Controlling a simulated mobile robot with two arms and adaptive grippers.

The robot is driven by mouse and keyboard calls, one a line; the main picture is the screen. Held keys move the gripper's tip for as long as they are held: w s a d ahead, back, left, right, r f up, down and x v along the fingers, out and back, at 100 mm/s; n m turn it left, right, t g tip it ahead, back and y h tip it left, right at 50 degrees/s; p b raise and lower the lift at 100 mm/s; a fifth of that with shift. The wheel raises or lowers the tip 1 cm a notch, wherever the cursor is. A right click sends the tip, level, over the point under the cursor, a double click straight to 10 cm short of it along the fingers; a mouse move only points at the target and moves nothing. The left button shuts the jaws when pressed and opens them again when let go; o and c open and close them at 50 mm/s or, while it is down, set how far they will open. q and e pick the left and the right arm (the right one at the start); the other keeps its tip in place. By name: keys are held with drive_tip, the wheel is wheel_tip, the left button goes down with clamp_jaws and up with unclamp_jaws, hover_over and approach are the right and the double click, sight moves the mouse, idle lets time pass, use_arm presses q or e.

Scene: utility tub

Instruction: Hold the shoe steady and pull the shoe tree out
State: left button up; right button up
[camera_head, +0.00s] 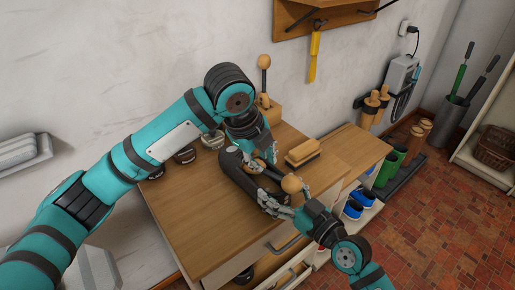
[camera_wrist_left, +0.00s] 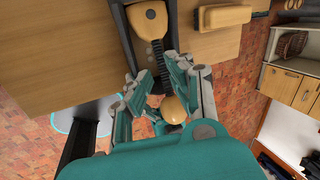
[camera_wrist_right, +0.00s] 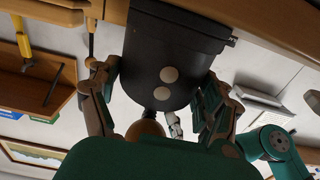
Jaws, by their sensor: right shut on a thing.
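The black shoe (camera_head: 236,172) lies on the wooden cabinet top in the head view. Its dark heel with two pale dots (camera_wrist_right: 165,40) fills the middle of the right wrist view. The shoe tree (camera_wrist_left: 148,22) sits in the shoe; its wooden heel piece, dark spring and round knob (camera_wrist_left: 174,110) show in the left wrist view. The knob also shows in the head view (camera_head: 291,184). My right gripper (camera_wrist_right: 160,85) is shut on the shoe's heel, one finger on each side. My left gripper (camera_wrist_left: 150,72) is open, its fingers apart on both sides of the spring and knob.
A wooden brush (camera_head: 303,153) lies right of the shoe. Round tins (camera_head: 185,155) stand at the cabinet's back left, and a wooden box (camera_head: 268,110) at the back. A lower bench (camera_head: 355,145) adjoins on the right. The cabinet top's front left is clear.

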sight(267, 172)
use_arm(q)
drive_tip(key=x, duration=0.7)
drive_tip(key=shift+w+f, duration=0.1)
drive_tip(key=shift+f, duration=0.2)
clamp_jaws()
